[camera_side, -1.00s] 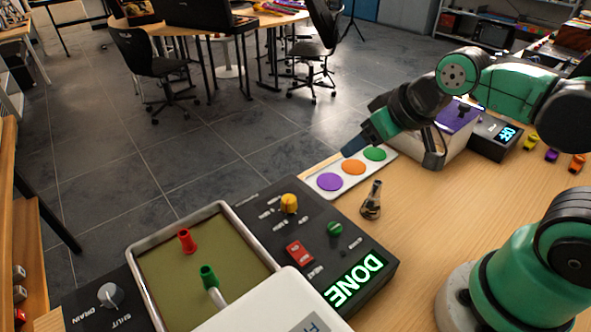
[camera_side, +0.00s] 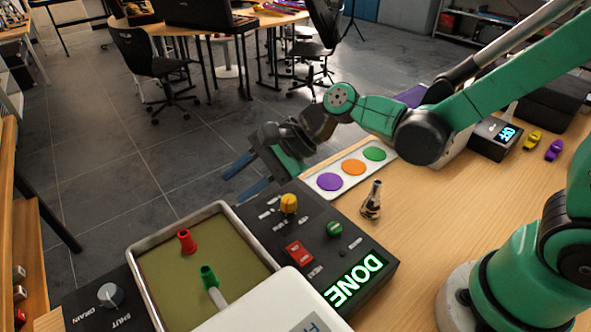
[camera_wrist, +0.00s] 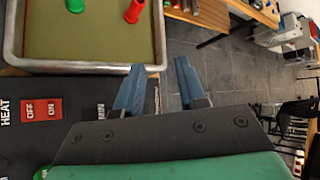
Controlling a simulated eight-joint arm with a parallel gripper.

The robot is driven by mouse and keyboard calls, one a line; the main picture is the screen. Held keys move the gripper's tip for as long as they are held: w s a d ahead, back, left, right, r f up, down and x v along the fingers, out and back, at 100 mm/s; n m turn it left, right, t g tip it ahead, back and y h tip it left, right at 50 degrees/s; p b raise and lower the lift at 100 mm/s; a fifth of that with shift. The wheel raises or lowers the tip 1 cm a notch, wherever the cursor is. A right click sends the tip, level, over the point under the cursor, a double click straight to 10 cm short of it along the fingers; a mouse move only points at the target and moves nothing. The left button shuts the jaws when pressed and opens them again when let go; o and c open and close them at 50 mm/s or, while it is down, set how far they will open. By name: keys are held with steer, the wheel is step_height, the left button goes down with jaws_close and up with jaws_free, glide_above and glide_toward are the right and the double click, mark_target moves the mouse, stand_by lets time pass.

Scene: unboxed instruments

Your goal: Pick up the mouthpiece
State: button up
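A small, dark metallic tapered piece (camera_side: 371,201), which looks like the mouthpiece, stands on the wooden table to the right of the control panel in the side view. It is not visible in the wrist view. My gripper (camera_side: 233,188) is up and to the left of it, well apart, above the panel's far edge. Its two blue fingers are spread with nothing between them; they also show spread in the wrist view.
The black control panel (camera_side: 262,207) has knobs, a red switch and a lit DONE display. Beside it is a metal-rimmed basin (camera_side: 137,262) with a red piece (camera_side: 187,241) and a green piece (camera_side: 209,276). A white plate (camera_side: 317,198) with coloured discs lies behind the mouthpiece.

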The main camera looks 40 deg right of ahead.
mark_target(185, 231)
steer(key=a+f+m+y, duration=0.1)
steer(key=a, duration=0.1)
steer(key=a+m+g+y, duration=0.1)
steer(key=m, duration=0.1)
steer(key=a+f+m+y, duration=0.1)
steer(key=a+m, duration=0.1)
steer(key=shift+s+a+f, duration=0.15)
steer(key=shift+a+f, duration=0.15)
steer(key=shift+s+a+f+m+g+y, duration=0.15)
steer(key=shift+a+f+m+g+y, duration=0.1)
steer(key=shift+a+m+g+y, duration=0.4)
steer(key=shift+m, duration=0.25)
steer(key=x, duration=0.5)
steer(key=shift+a+f, duration=0.15)
steer(key=shift+t, duration=0.35)
jaws_close()
